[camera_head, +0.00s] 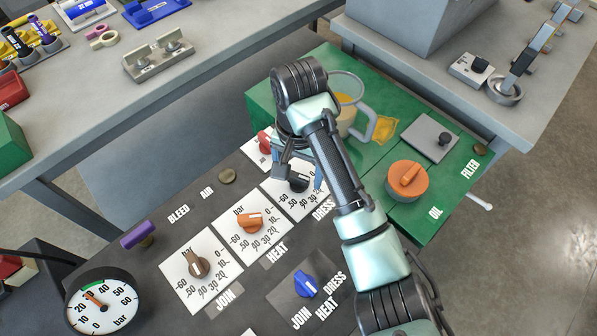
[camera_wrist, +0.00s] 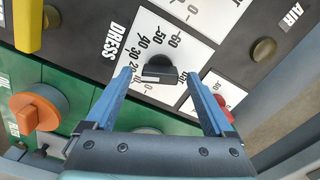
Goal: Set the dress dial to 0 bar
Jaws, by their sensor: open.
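The dress dial is a black knob (camera_head: 299,182) on a white plate with a bar scale, beside the DRESS label on the dark panel. In the wrist view the black knob (camera_wrist: 160,70) sits between my fingertips, its bar lying roughly across the picture. I cannot tell for sure which number it points to. My gripper (camera_head: 298,178) is over this dial, fingers pointing down at it. In the wrist view my gripper (camera_wrist: 159,75) is open, with a blue finger on each side of the knob and visible gaps. My arm hides part of the plate in the head view.
Close by are a red knob (camera_head: 265,141), the orange heat dial (camera_head: 250,221), the brown join dial (camera_head: 197,264) and a blue selector (camera_head: 306,285). A jug (camera_head: 346,100) and an orange oil cap (camera_head: 407,180) stand on the green top. A gauge (camera_head: 101,302) is front left.

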